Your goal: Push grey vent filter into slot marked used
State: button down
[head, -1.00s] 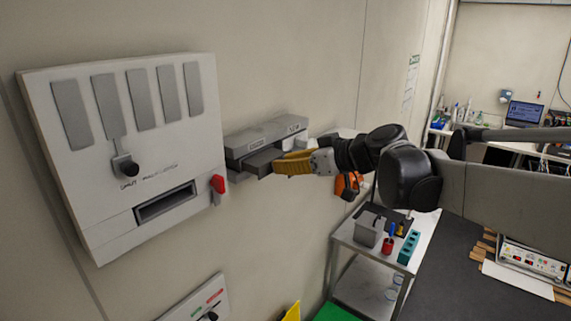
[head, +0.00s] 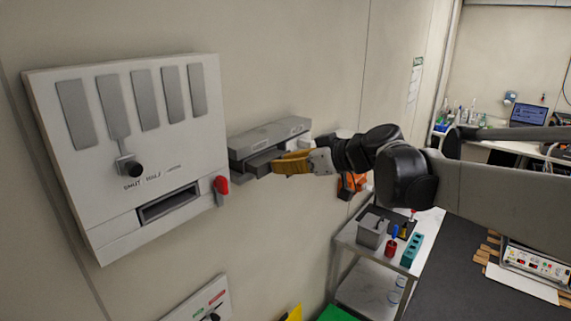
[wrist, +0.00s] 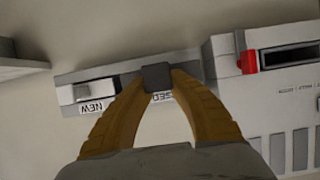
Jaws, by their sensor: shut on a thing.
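The grey vent filter (head: 262,161) is a dark grey block gripped between the yellow fingertips of my gripper (head: 284,163). In the wrist view my gripper (wrist: 158,82) is shut on the filter (wrist: 157,76), right at the front of the wall rack. The rack (head: 268,136) is a long grey holder with two labelled positions. In the wrist view its labels appear upside down: the NEW label (wrist: 90,107) is clear, while the USED label (wrist: 160,97) is partly hidden by my fingers. The filter is at the USED side; how deep it sits is hidden. Another grey block (wrist: 97,91) is at NEW.
Orange ear defenders (head: 350,184) hang behind my wrist. A metal cart (head: 350,240) stands below.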

aim_at(275, 158)
jog(key=shift+w+a, duration=0.65)
jog(key=shift+a, duration=0.15)
jog(key=shift+w+a, duration=0.6)
jog(key=shift+a, duration=0.2)
dwell(2.4)
jog(key=c, duration=1.3)
grip_release()
jog(key=v, duration=1.2)
jog(key=s+d+f+m+h+b, duration=0.3)
jog(key=s+d+f+b, duration=0.2)
jog(key=f, duration=1.3)
jog(key=s+d+f+m+h+b, duration=0.4)
jog(key=s+f+b, duration=0.7)
jog(key=f+b, duration=0.6)
jog(key=s+d+f+m+g+h+b, duration=0.1)
jog(key=s+d+f+m+h+b, duration=0.2)
jog(key=f, duration=1.7)
jog(key=shift+s+d+f+h+b, duration=0.15)
jog(key=shift+s+d+b, duration=0.3)
jog(key=shift+s+b, duration=0.75)
jog(key=shift+s+d+h+b, duration=0.1)
jog(key=shift+s+d+b, duration=0.4)
jog(key=shift+b, duration=1.25)
jog(key=shift+s+d+f+h+b, duration=0.15)
jog(key=shift+s+d+b, duration=0.2)
jog(key=shift+s+b, duration=0.9)
